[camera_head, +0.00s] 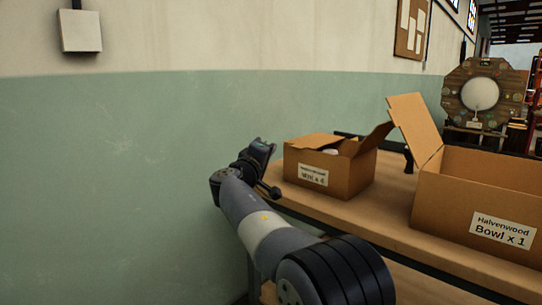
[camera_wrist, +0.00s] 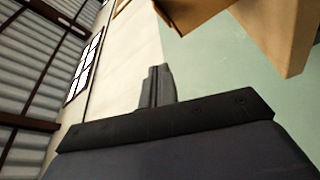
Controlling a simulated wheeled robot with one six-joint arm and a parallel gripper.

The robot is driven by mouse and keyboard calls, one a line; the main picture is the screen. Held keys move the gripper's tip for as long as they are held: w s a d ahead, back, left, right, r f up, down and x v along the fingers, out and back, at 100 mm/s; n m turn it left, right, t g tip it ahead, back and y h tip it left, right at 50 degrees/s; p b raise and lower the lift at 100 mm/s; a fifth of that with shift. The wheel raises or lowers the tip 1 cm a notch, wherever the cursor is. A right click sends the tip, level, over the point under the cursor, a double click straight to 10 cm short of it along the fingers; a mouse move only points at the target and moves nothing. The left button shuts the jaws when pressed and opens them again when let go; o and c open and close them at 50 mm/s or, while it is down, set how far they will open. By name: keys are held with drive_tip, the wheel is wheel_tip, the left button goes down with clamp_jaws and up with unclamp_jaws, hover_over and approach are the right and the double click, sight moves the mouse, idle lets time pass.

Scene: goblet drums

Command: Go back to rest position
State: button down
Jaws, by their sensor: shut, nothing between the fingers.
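My gripper (camera_wrist: 157,85) shows in the wrist view with its two dark fingers together and nothing between them. In the head view my gripper (camera_head: 263,148) is at the end of my arm, beside the left end of the wooden table and left of the small cardboard box. The gripper's tips are small and dark in the head view. My arm reaches up from the lower middle of the head view, along the near left end of the table.
A small open cardboard box (camera_head: 325,172) with a white item inside stands on the wooden table (camera_head: 390,228). A larger open box (camera_head: 455,200), labelled "Bowl x 1", stands to its right. A green and cream wall (camera_head: 110,180) is on the left. Box cardboard (camera_wrist: 278,30) shows close in the wrist view.

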drive_tip(key=w+d, duration=0.6)
drive_tip(key=shift+w+d, duration=0.35)
drive_tip(key=shift+w, duration=0.05)
idle(0.4)
